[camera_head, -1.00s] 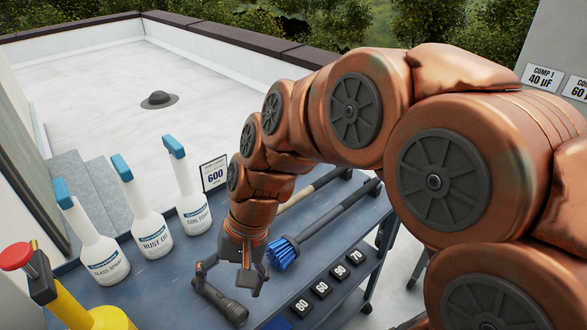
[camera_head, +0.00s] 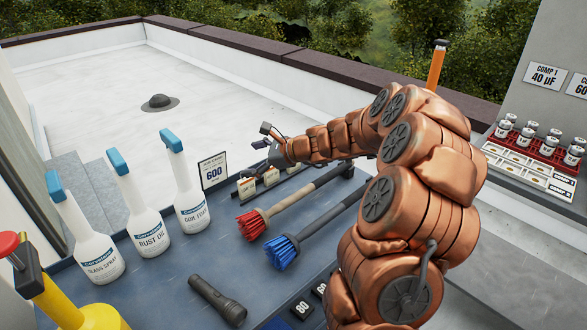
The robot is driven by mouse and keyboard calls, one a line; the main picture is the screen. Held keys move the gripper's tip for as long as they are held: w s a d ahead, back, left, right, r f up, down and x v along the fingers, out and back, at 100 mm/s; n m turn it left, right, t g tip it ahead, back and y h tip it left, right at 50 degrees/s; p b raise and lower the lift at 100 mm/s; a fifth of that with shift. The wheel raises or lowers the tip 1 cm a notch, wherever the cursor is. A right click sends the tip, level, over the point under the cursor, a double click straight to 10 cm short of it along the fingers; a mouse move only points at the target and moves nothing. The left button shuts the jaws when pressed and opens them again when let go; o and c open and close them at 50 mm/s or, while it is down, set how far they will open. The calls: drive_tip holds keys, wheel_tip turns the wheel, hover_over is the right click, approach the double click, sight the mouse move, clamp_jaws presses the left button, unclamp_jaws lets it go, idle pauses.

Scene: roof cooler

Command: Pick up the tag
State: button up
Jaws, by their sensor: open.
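My gripper (camera_head: 260,137) is open and empty, with its fingers pointing left. It appears above the far edge of the blue cart top (camera_head: 165,285), just right of the black-framed 600 sign. Several small pale tags (camera_head: 246,188) stand in a row below and behind it, partly hidden by my arm. Their print is too small to read. A black tag marked 80 (camera_head: 302,308) lies near the cart's front right. Another black tag (camera_head: 320,289) beside it is partly covered by my arm. I cannot tell which tag is meant.
Three spray bottles (camera_head: 148,230) stand on the left, near the 600 sign (camera_head: 214,172). A red brush (camera_head: 252,224), a blue brush (camera_head: 283,252) and a flashlight (camera_head: 217,300) lie on the cart. A red rack (camera_head: 530,146) with capacitors stands at right.

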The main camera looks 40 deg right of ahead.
drive_tip(key=d+f+m+h, duration=0.1)
drive_tip(key=d+f+m, duration=0.1)
drive_tip(key=d, duration=0.5)
drive_tip(key=d+f+m+t+h, duration=0.1)
drive_tip(key=d+f+m+h, duration=0.1)
drive_tip(key=d, duration=0.4)
drive_tip(key=d+f+m+t+h, duration=0.1)
drive_tip(key=d+f+m+h, duration=0.1)
drive_tip(key=d+f+m, duration=0.2)
drive_tip(key=shift+w+d+f+m+b, duration=0.15)
drive_tip(key=shift+d+m, duration=0.1)
drive_tip(key=shift+d, duration=0.35)
drive_tip(key=shift+w+d+m+b, duration=0.1)
drive_tip(key=shift+d+m, duration=0.2)
drive_tip(key=shift+d, duration=0.35)
drive_tip(key=shift+w+d+f+m+b, duration=0.15)
drive_tip(key=shift+d+m, duration=0.1)
drive_tip(key=shift+d, duration=0.35)
drive_tip(key=shift+x, duration=1)
drive_tip(key=w, duration=0.2)
drive_tip(key=w+a+p, duration=0.1)
drive_tip(key=shift+w+a+f, duration=0.15)
drive_tip(key=shift+w+f, duration=0.1)
drive_tip(key=shift+w, duration=0.15)
drive_tip(key=shift+x, duration=0.8)
drive_tip(key=c, duration=1.3)
drive_tip(key=shift+o, duration=0.2)
drive_tip(key=shift+r, duration=0.1)
